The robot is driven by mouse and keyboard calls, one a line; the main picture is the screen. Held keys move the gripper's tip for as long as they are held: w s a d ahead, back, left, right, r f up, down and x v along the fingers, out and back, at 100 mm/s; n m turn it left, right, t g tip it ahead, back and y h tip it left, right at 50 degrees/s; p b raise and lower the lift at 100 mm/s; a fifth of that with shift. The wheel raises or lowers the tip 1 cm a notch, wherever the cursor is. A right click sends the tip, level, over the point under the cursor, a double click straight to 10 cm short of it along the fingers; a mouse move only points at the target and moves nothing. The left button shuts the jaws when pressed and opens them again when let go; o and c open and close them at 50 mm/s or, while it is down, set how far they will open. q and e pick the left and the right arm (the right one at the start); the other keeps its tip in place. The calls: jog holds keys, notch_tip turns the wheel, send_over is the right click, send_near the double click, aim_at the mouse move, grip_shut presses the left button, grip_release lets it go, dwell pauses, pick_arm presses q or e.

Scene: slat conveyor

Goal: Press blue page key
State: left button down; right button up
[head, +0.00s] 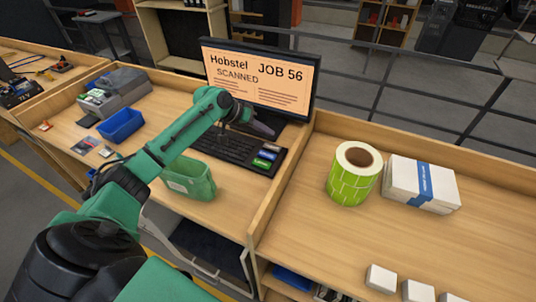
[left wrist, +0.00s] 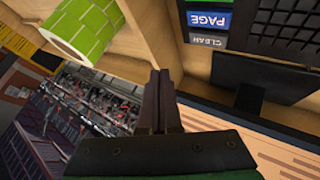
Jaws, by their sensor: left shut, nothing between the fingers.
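The blue page key (head: 267,155) sits in a short column at the right end of the black keyboard (head: 225,147), between a grey clear key (head: 271,147) and a green key (head: 262,163). In the left wrist view the blue key (left wrist: 208,20) reads PAGE upside down, beside the CLEAR key (left wrist: 208,40). My left gripper (head: 270,133) is shut and empty, in front of the monitor's lower edge and beyond the keys in the head view. Its closed fingers (left wrist: 160,78) appear apart from the keys in the left wrist view. My right gripper is not in view.
A monitor (head: 258,78) showing "JOB 56" and "SCANNED" stands behind the keyboard. A green bin (head: 190,182) is near my left arm. A wooden divider (head: 275,195) separates the keyboard from a green label roll (head: 350,190) and white boxes (head: 402,180). A blue tray (head: 121,126) lies left.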

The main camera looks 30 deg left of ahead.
aim_at(264, 156)
pick_arm(q)
jog(key=f, duration=0.2)
jog(key=w+a+f+b, duration=0.1)
jog(key=f, duration=0.1)
jog(key=a+f+b, duration=0.1)
jog(key=f, duration=0.1)
jog(key=shift+w+a+f, duration=0.15)
jog(key=shift+w, duration=0.2)
jog(key=shift+f+b, duration=0.6)
jog(key=shift+b, duration=0.2)
jog(key=shift+s+d+f+b, duration=0.2)
jog(key=shift+d+f+b, duration=0.1)
jog(key=shift+f+b, duration=0.2)
jog(key=shift+s+d+f+b, duration=0.15)
jog(key=shift+d+f+b, duration=0.15)
jog(key=shift+f, duration=0.2)
jog(key=shift+w+a+f, duration=0.1)
jog(key=shift+a+f, duration=0.15)
jog(key=shift+a, duration=0.1)
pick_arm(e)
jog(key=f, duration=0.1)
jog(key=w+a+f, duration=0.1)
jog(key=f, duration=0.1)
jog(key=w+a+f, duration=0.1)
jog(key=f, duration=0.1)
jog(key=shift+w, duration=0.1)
pick_arm(q)
jog(key=shift+d, duration=0.15)
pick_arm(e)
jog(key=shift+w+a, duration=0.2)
